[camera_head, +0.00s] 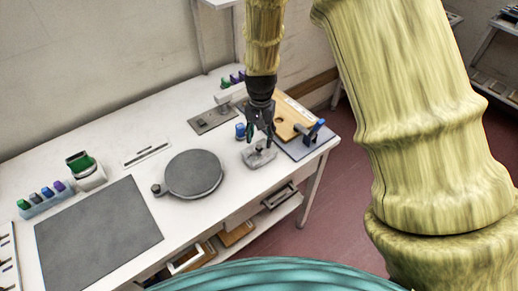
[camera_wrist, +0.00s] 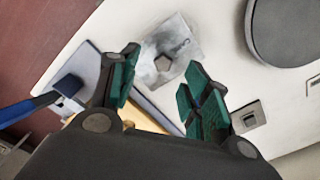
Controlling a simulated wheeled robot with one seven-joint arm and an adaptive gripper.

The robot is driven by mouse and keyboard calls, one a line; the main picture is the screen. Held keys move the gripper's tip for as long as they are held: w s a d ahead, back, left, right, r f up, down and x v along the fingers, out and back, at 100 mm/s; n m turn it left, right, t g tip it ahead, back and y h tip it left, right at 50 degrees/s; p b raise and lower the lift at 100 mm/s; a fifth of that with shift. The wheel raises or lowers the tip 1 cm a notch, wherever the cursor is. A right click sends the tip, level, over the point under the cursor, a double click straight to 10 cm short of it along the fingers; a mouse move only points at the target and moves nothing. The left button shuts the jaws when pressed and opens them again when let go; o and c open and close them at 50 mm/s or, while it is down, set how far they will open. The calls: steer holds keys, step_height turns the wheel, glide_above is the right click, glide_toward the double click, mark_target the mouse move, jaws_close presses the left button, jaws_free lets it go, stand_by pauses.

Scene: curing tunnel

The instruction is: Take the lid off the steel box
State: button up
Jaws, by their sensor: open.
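The steel box (camera_head: 262,158) sits on the white table near its front right edge, with its lid on top. A small dark knob (camera_head: 260,150) stands in the middle of the lid. In the wrist view the box's grey lid (camera_wrist: 183,47) lies beyond my fingertips, and its dark knob (camera_wrist: 163,62) shows between the lines of the fingers. My gripper (camera_head: 260,132) points down above the box. In the wrist view my gripper (camera_wrist: 160,80) has its two green-padded fingers spread apart with nothing between them. The exact gap to the knob is hard to tell.
A round grey disc (camera_head: 194,173) lies left of the box. A wooden board (camera_head: 285,126) and a blue-handled tool (camera_head: 313,131) are just behind and right. A small blue object (camera_head: 240,130) stands close to the gripper. A dark mat (camera_head: 98,236) covers the table's left front.

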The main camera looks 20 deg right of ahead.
mark_target(259, 147)
steer(key=shift+s+d+f, duration=0.1)
steer(key=shift+f, duration=0.1)
steer(key=shift+w+a+f+p, duration=0.1)
steer(key=shift+w+f+p, duration=0.05)
steer(key=shift+f+p, duration=0.5)
steer(key=shift+w+a+f+p, duration=0.15)
steer(key=shift+f+p, duration=0.3)
steer(key=shift+f, duration=0.3)
steer(key=shift+f+p, duration=0.35)
steer(key=shift+f, duration=0.9)
jaws_close()
